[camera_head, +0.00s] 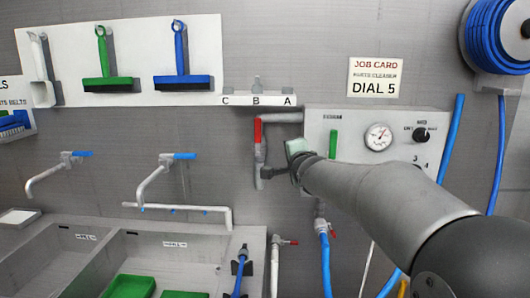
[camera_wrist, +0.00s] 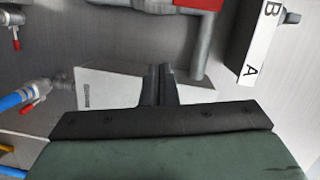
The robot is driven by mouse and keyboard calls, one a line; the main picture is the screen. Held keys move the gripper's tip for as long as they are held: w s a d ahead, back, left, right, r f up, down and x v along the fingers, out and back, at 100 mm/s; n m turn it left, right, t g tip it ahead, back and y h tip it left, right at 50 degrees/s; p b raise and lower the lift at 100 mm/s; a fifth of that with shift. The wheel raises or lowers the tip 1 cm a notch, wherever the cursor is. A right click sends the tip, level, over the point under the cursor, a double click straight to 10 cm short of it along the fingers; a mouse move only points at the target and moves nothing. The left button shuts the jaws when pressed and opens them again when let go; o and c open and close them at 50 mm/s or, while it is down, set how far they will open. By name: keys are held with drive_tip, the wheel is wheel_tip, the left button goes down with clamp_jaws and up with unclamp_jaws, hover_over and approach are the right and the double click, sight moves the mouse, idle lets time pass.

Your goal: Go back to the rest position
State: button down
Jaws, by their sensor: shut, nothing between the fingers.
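My gripper (camera_head: 272,172) is at the end of my arm, which reaches in from the lower right in the head view. Its dark fingers point left, close to the lower part of the pipe below the red valve handle (camera_head: 258,131). I cannot tell whether they touch the pipe. In the wrist view my gripper (camera_wrist: 158,82) has its two fingers together with nothing between them. The red handle (camera_wrist: 196,4) shows at the top edge there, and the grey pipe (camera_wrist: 203,45) runs beside the fingers.
A control panel (camera_head: 350,125) with gauge and knob is behind my arm. The A-B-C shelf (camera_head: 258,99) is above. Taps (camera_head: 165,175) and a sink (camera_head: 150,245) with green items lie left. Blue hoses (camera_head: 450,140) hang right. The wall between taps and pipe is fairly clear.

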drive_tip(key=s+f+n+g, duration=0.5)
drive_tip(key=s+f, duration=0.4)
drive_tip(key=s, duration=0.5)
drive_tip(key=s+d+f+n+g, duration=0.1)
drive_tip(key=s+f+n+g, duration=0.4)
drive_tip(key=s+f, duration=0.4)
drive_tip(key=s+f+n+g+h, duration=0.1)
drive_tip(key=s+f+n+g, duration=0.4)
drive_tip(key=s, duration=1.3)
wheel_tip(320, 180, down, 5)
drive_tip(key=shift+s+d+r+g, duration=0.15)
drive_tip(key=shift+s+d+g, duration=0.15)
drive_tip(key=shift+s+g, duration=0.1)
